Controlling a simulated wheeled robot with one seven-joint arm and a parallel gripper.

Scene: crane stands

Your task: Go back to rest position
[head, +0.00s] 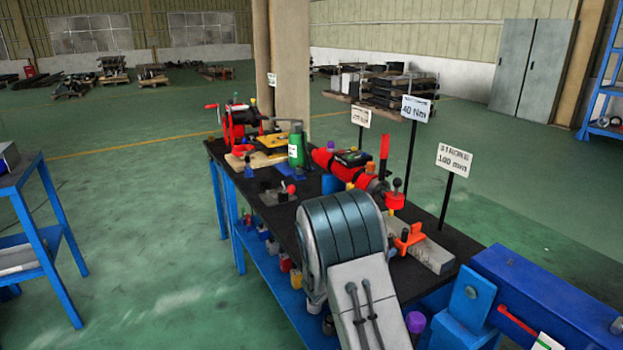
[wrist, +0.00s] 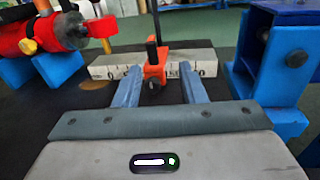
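My gripper (wrist: 160,70) has its two fingers apart and nothing is held between them. An orange slider (wrist: 154,74) with a dark knob shows ahead of the fingertips, in the gap between them, with room on both sides. It sits on a grey marked bar (wrist: 102,66) lying on the black bench top. In the head view the orange slider (head: 405,238) and the bar (head: 432,257) lie just right of my arm. My large rounded arm link fills the front middle there, and the fingers are hidden.
The black bench (head: 285,225) carries a red cylinder unit (head: 330,160), a green bottle (head: 296,146) and a red winch (head: 236,125). A blue block assembly (head: 535,300) stands at front right. Signs on posts rise behind, including a stroke sign (head: 454,160).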

